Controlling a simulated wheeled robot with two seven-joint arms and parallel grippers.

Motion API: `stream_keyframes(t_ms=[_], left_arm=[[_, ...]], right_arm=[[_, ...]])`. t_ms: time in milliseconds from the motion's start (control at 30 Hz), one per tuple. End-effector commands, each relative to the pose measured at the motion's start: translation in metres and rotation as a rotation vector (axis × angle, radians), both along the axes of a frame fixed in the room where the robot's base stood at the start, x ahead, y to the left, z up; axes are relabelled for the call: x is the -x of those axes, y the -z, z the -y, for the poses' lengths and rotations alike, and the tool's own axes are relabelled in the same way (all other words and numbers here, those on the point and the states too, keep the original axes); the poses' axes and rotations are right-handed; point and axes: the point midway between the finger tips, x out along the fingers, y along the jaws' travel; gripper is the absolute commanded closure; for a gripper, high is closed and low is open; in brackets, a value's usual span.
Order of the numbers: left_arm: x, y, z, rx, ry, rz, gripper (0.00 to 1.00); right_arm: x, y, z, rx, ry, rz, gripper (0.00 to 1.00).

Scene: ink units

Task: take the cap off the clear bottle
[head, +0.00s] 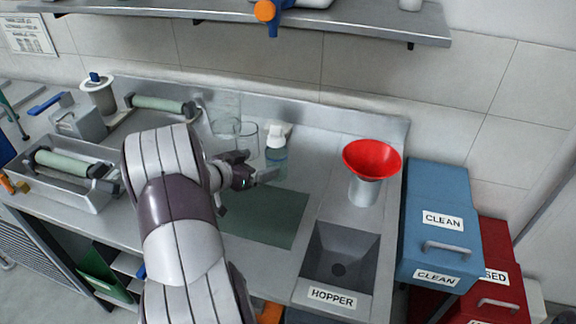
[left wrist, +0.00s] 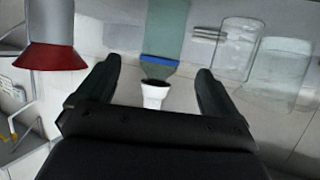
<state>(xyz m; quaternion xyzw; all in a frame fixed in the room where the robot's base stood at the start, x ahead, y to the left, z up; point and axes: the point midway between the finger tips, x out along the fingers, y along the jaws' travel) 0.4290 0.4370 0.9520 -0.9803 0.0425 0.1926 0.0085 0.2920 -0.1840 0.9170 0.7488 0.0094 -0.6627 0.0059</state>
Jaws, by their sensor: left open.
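The clear bottle (head: 275,163) stands upright on the metal counter with its white cap (head: 276,138) on top. In the left wrist view the bottle (left wrist: 166,28) appears upside down, with a blue band near its neck and the white cap (left wrist: 154,95) toward my gripper. My left gripper (head: 254,177) is just left of and in front of the bottle in the head view. Its two fingers (left wrist: 153,88) are open, one on each side of the cap in the left wrist view, with visible gaps. The right gripper is not in view.
Clear glass beakers (head: 226,127) stand left of the bottle. A green mat (head: 265,220) lies in front. A red funnel (head: 372,159) and the hopper basin (head: 341,255) are to the right. Rollers (head: 163,105) and a metal tray (head: 85,197) are left. A shelf (head: 370,23) hangs above.

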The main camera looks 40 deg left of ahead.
Motion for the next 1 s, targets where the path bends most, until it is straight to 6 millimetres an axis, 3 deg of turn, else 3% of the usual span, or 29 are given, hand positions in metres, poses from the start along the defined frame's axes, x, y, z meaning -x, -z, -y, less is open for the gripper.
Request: stream_keyframes(t_ms=[433, 700, 733, 933, 967, 1000], left_arm=[[-0.069, 0.022, 0.006, -0.001, 0.001, -0.001, 0.06], [-0.076, 0.024, 0.006, -0.002, -0.001, -0.001, 0.06], [-0.076, 0.024, 0.006, -0.002, -0.001, -0.001, 0.09], [-0.076, 0.024, 0.006, -0.002, -0.001, -0.001, 0.74], [-0.075, 0.024, 0.006, -0.002, -0.001, -0.001, 0.83], [-0.076, 0.022, 0.006, -0.003, -0.001, 0.002, 0.83]], right_arm=[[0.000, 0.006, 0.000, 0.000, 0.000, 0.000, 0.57], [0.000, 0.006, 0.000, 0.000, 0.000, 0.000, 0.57], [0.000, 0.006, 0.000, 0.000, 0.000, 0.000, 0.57], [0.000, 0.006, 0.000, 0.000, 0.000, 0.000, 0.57], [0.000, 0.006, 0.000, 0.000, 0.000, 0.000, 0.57], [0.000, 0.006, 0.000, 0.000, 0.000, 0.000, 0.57]])
